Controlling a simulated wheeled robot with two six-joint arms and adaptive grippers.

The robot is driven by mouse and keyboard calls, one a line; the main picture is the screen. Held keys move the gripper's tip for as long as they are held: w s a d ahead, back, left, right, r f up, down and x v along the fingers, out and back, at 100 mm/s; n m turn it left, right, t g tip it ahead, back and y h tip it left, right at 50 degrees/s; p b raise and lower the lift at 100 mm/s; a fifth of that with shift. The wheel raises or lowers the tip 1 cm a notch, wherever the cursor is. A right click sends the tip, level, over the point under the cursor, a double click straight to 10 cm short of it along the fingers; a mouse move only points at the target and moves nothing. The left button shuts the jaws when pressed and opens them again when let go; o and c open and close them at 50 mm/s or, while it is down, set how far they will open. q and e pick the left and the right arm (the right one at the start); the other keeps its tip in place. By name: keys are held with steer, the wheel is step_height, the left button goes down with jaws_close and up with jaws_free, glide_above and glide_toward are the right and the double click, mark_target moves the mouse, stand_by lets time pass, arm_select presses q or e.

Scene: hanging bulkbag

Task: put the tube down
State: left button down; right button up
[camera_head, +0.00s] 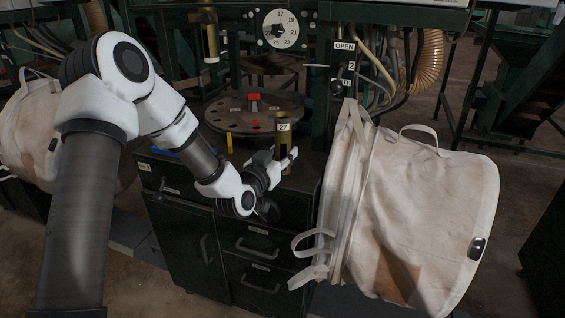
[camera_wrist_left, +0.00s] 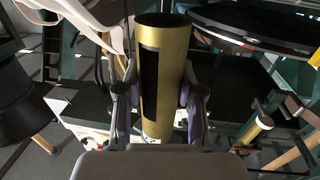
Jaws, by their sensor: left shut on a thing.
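My right gripper is not in view.
A round dark turntable (camera_head: 255,113) with a red block (camera_head: 254,97) is behind. A yellow piece (camera_head: 229,143) stands left of the tube. A large hanging cloth bag (camera_head: 410,220) is close on the right; another bag (camera_head: 35,135) is at left. Cabinet drawers (camera_head: 258,243) lie below.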

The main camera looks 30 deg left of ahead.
arm_select(q)
steer(key=shift+f, duration=0.95)
steer(key=shift+w, duration=0.1)
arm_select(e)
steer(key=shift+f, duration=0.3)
arm_select(q)
steer(key=shift+f, duration=0.15)
steer(key=c, duration=0.7)
jaws_free()
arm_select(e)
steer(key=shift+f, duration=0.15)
